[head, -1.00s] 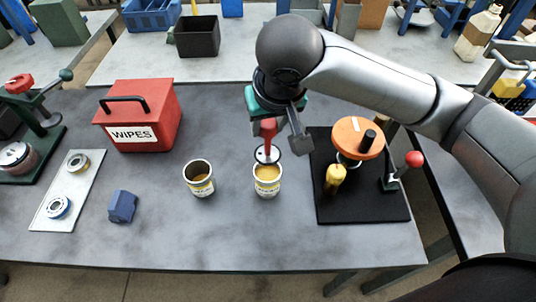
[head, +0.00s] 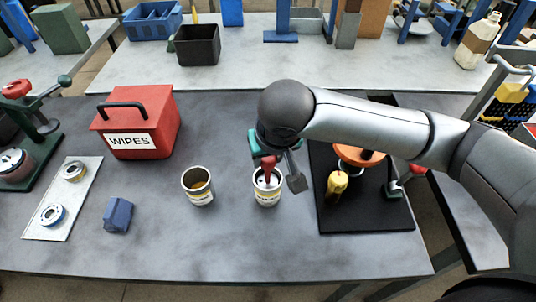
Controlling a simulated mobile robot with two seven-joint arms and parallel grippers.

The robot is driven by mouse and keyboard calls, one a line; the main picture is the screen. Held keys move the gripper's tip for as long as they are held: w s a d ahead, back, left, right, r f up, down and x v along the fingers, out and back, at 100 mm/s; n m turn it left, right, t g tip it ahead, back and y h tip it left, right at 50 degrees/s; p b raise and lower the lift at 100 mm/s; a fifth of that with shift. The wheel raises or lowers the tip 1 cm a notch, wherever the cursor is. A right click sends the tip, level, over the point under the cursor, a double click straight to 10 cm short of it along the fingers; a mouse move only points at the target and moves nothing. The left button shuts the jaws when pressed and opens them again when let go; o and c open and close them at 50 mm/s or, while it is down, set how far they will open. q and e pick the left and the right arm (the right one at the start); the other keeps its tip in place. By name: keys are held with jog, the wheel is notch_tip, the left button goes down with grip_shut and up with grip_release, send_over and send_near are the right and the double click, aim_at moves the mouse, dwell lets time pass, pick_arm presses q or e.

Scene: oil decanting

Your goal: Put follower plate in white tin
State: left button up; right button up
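The white tin (head: 267,198) stands upright on the grey table near the middle, with a yellow band on its label. My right gripper (head: 268,157) is above it, pointing down and shut on the red handle of the follower plate (head: 263,181). The plate's pale disc shows in the tin's mouth, at or just inside the rim; how deep it sits is hard to tell. My arm and gripper partly hide the handle. My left gripper is not in view.
A second open tin (head: 198,196) stands to the left. The red wipes box (head: 140,125), a blue block (head: 118,214) and a light tray with rings (head: 48,226) lie further left. A black mat (head: 372,221) with an orange-topped device (head: 352,155) is on the right.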

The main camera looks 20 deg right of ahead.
jog(key=o, duration=0.4)
jog(key=shift+o, duration=0.2)
jog(key=shift+r, duration=0.2)
jog(key=p+v, duration=0.3)
jog(key=v, duration=0.9)
